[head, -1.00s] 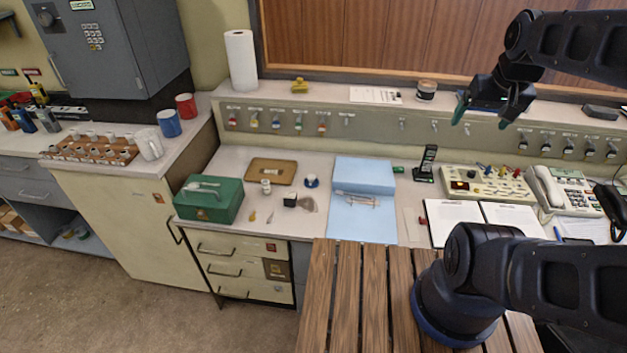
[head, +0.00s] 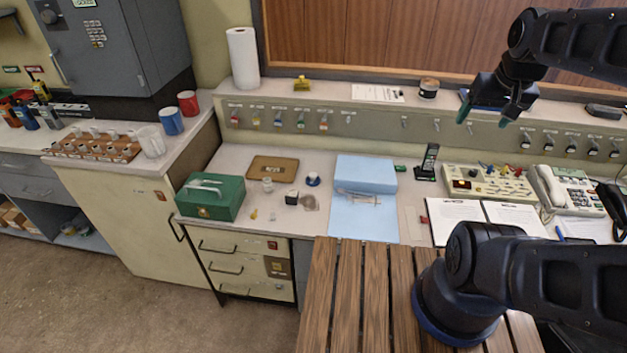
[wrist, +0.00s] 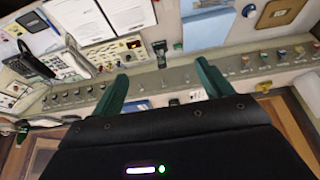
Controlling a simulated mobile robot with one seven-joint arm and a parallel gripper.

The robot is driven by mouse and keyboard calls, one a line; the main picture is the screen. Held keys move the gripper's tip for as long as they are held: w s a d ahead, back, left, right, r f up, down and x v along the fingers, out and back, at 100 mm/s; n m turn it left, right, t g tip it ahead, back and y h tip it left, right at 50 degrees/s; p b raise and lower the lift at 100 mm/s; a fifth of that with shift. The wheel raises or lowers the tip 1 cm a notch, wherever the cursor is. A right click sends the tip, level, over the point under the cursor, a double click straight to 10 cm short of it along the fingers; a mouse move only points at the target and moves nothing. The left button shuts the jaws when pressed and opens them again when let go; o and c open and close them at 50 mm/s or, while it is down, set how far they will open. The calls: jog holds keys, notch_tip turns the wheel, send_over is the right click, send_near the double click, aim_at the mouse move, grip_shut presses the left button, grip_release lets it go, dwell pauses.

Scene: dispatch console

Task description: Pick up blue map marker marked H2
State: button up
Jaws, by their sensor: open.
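I cannot make out a marking H2 in either view, so I cannot tell which thing is the blue map marker. Small blue candidates in the head view are a blue item on the desk (head: 313,180) and a blue tag on the hook strip (head: 278,120). Small coloured pieces, too small to read, stand on the cream console (head: 462,186). My gripper (head: 487,114) is open and empty, high in front of the back ledge, above and behind the console. In the wrist view its green fingers (wrist: 162,76) are spread apart with nothing between them.
A green box (head: 210,198), a brown tray (head: 273,169) and a light blue box (head: 365,172) are on the desk. A black handset (head: 428,160), open binders (head: 458,218) and a telephone (head: 566,188) stand farther right. A slatted wooden surface (head: 345,295) is in front.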

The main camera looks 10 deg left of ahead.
jog(key=w+a+f+n+g, duration=0.1)
jog(key=w+a+n, duration=0.2)
jog(key=w, duration=0.3)
jog(key=w+a+f+n, duration=0.1)
jog(key=w+a+n, duration=0.25)
jog(key=w, duration=0.25)
jog(key=n+g, duration=0.4)
jog(key=n, duration=1)
send_over(313, 174)
jog(key=f, duration=3.2)
jog(key=shift+d, duration=0.25)
notch_tip(313, 174, down, 5)
jog(key=shift+f, duration=0.1)
jog(key=f, duration=0.5)
jog(key=shift+a, duration=0.25)
jog(key=c, duration=1.1)
